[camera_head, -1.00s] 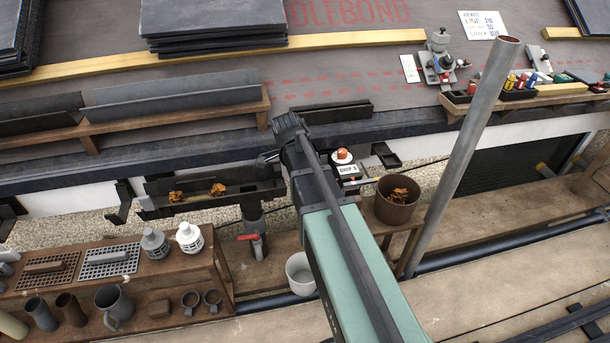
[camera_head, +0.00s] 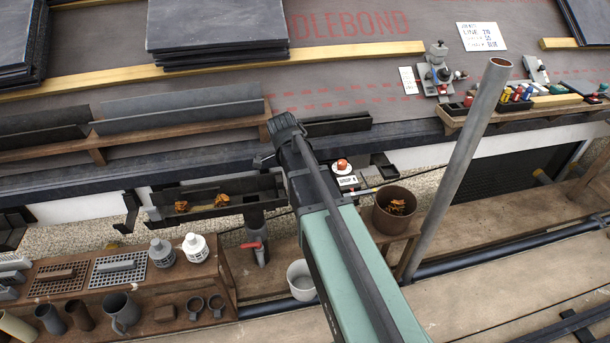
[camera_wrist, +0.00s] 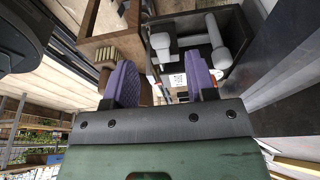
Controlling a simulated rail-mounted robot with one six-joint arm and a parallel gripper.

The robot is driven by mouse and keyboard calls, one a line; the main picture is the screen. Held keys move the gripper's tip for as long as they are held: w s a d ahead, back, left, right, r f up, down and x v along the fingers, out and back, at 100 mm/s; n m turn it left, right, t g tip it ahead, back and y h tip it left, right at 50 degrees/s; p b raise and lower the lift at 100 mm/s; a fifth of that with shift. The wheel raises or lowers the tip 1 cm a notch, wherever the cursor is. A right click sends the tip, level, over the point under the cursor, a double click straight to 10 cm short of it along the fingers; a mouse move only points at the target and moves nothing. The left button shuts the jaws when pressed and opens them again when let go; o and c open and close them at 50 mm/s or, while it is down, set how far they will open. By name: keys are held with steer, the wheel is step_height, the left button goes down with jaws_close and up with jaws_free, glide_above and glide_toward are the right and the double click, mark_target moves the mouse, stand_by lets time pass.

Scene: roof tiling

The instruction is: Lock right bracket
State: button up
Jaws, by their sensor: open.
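A dark bracket-like piece (camera_head: 384,167) hangs below the eave at the right of my arm; I cannot tell whether it is locked. Another dark bracket (camera_head: 130,211) hangs at the left end of the gutter length (camera_head: 165,211), which holds orange-brown leaves. In the wrist view my gripper (camera_wrist: 162,78) has its two purple fingers well apart, with nothing held between them. Beyond the fingers are grey rounded pieces (camera_wrist: 222,58) in a dark box-like space. In the head view my arm hides the fingers and part of the gutter.
An orange-topped fitting (camera_head: 342,166) with a label sits just right of my arm. A slanted grey pole (camera_head: 455,165) stands farther right. A brown bucket of leaves (camera_head: 395,211) and a white bucket (camera_head: 301,279) stand below. A tool shelf (camera_head: 165,285) fills the lower left.

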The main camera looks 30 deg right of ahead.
steer(key=p+v, duration=0.4)
steer(key=v, duration=0.2)
